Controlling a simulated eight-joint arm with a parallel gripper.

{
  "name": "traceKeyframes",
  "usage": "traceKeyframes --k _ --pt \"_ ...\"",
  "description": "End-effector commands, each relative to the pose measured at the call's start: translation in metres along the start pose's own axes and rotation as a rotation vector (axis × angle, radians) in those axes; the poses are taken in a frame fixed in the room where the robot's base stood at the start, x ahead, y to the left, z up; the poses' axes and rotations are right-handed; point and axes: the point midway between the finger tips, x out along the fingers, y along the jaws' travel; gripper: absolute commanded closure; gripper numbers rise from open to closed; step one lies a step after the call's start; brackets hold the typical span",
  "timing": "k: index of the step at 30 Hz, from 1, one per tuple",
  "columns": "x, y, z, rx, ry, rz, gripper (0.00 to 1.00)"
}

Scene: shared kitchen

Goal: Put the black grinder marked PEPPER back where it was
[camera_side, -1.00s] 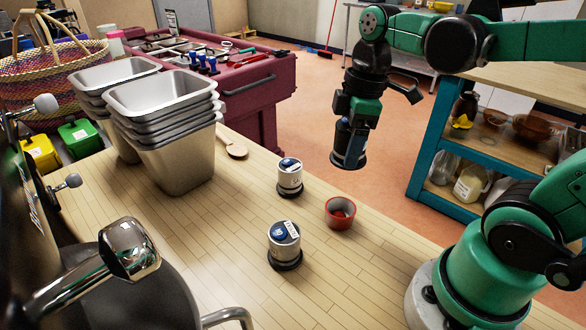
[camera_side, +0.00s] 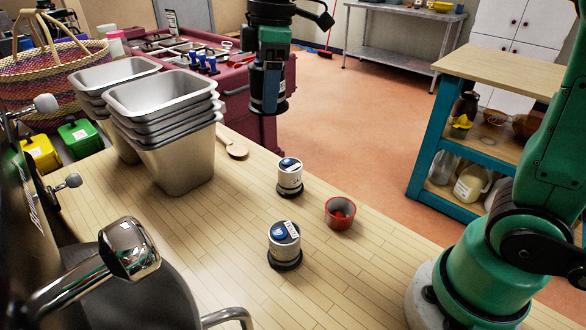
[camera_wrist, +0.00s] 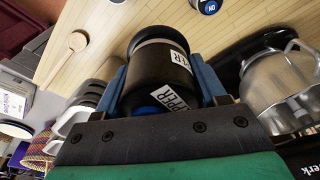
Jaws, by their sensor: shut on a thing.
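My gripper (camera_side: 269,83) is shut on the black pepper grinder (camera_side: 267,104) and holds it upright in the air, above the far part of the counter. In the wrist view the grinder (camera_wrist: 157,75) lies between the two blue fingers, and part of a PEPPER label shows.
A red cup (camera_side: 340,213) stands right of the grinders. Stacked metal pans (camera_side: 175,150) stand at left, with a wooden spoon (camera_side: 237,151) beside them. The counter middle between pans and grinders is clear.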

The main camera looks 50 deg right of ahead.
Motion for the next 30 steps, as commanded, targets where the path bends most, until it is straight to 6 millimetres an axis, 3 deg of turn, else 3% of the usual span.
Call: traceKeyframes --k 3,9,14,24,30 --pt "0.012 0.003 -0.03 -0.055 0.0 -0.007 1.0" --pt "0.028 0.004 -0.05 -0.09 0.0 -0.011 1.0" --pt "0.058 0.004 -0.047 -0.091 0.0 -0.011 1.0" --pt "0.144 0.004 -0.036 -0.091 0.0 -0.011 1.0" --pt "0.179 0.004 -0.032 -0.09 0.0 -0.011 1.0"
